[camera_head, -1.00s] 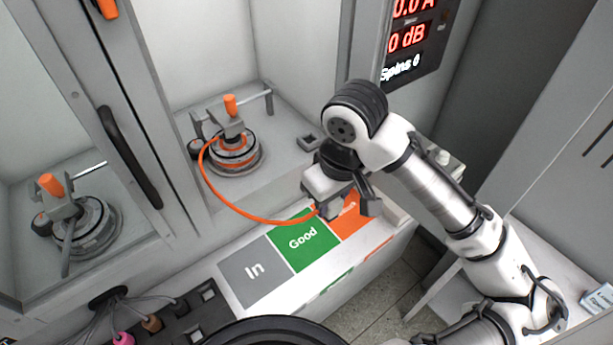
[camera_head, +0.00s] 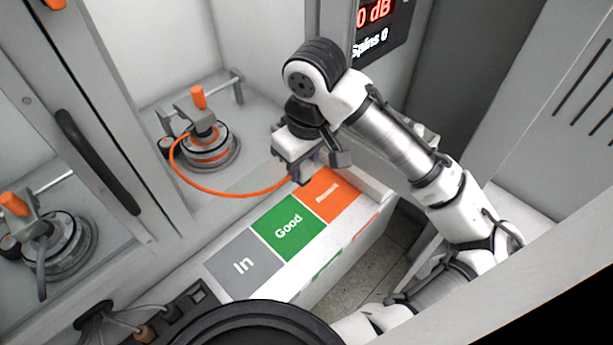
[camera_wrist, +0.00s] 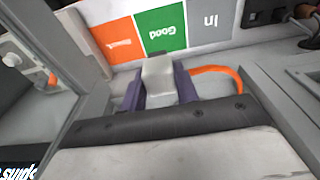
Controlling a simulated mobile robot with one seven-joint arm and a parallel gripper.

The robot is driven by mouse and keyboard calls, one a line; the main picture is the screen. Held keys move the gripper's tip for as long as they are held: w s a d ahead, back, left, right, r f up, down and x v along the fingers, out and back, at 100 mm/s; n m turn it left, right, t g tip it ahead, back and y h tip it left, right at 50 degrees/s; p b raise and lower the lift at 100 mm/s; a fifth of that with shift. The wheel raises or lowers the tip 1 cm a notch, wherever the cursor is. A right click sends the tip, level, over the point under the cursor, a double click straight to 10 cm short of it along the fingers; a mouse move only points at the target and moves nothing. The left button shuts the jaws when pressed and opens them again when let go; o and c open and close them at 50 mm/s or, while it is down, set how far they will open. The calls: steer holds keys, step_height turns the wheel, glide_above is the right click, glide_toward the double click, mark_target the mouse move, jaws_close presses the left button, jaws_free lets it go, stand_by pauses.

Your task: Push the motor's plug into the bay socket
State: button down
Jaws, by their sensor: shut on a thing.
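The hub motor (camera_head: 205,148) sits in the open bay under a clamp with an orange handle (camera_head: 198,97). Its orange cable (camera_head: 225,194) loops out over the bay's front edge to my gripper (camera_head: 305,172). My gripper is shut on the plug at the cable's end, just above the ledge between the bay and the label strip. In the wrist view a pale grey block, apparently the plug (camera_wrist: 159,75), sits between the purple fingers of my gripper (camera_wrist: 160,88), with the orange cable (camera_wrist: 222,74) leaving to the right. I cannot make out the bay socket; my gripper seems to hide it.
A label strip has grey "In" (camera_head: 243,264), green "Good" (camera_head: 287,228) and orange (camera_head: 330,194) fields, all empty. A second clamped motor (camera_head: 55,245) stands left, past a door with a black handle (camera_head: 97,162). A display (camera_head: 375,25) is behind my arm.

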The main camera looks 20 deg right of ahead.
steer(key=w+d+f+b, duration=0.1)
steer(key=w+d, duration=0.1)
steer(key=w, duration=1)
steer(key=w+d+f+b, duration=0.2)
steer(key=w+d, duration=0.1)
steer(key=w, duration=0.9)
steer(key=shift+w+d+b, duration=0.15)
steer(key=shift+d+b, duration=0.1)
steer(key=shift+b, duration=0.05)
steer(key=shift+f, duration=0.1)
stand_by(0.4)
steer(key=shift+f+b, duration=0.4)
steer(key=shift+f, duration=0.75)
steer(key=shift+f, duration=0.1)
steer(key=shift+f, duration=0.55)
steer(key=shift+f+p, duration=0.8)
stand_by(2.2)
